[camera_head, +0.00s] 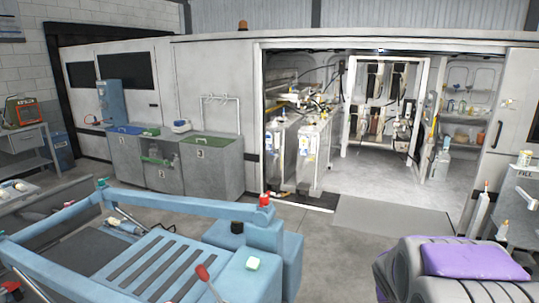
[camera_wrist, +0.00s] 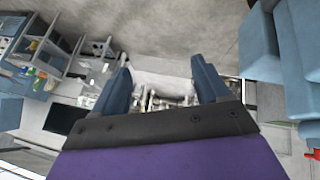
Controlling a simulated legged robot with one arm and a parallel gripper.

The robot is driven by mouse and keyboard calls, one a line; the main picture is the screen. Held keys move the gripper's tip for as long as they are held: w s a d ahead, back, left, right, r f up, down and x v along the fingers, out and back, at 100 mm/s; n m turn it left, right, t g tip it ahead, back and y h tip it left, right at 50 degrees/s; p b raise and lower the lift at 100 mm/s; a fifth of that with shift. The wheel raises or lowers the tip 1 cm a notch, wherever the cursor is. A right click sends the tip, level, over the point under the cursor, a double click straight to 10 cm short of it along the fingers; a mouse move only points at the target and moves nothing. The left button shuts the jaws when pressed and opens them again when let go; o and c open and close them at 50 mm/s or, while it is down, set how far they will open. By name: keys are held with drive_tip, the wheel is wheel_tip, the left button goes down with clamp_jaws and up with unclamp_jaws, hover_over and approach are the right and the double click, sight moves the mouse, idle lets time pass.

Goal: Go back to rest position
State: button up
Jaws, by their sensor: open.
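My gripper (camera_wrist: 160,70) shows in the wrist view with its two blue-grey fingers apart and nothing held between them. Its dark mount and purple body fill the bottom of that view. In the head view, a grey and purple part of my arm (camera_head: 470,262) fills the lower right corner; the fingers cannot be made out there. Beyond the fingers in the wrist view are a grey floor (camera_wrist: 170,35) and some pale equipment, partly hidden by the gripper.
A blue slatted cart (camera_head: 150,262) with loose tools stands close in front at left. Numbered grey bins (camera_head: 212,168) line the container wall. The open container (camera_head: 300,150) holds hose equipment and shelves. Bare floor (camera_head: 345,262) lies between the cart and my arm.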

drive_tip(key=s+a+g+y, duration=0.1)
drive_tip(key=s+a+g, duration=0.1)
drive_tip(key=s+a, duration=0.4)
drive_tip(key=s+a+r+n+g+y, duration=0.1)
drive_tip(key=s+a, duration=0.5)
drive_tip(key=s, duration=1)
drive_tip(key=s+a+r+n+g+y, duration=0.1)
drive_tip(key=s+a+g, duration=0.3)
drive_tip(key=s, duration=0.7)
drive_tip(key=shift+a+y, duration=0.7)
drive_tip(key=shift+a, duration=0.35)
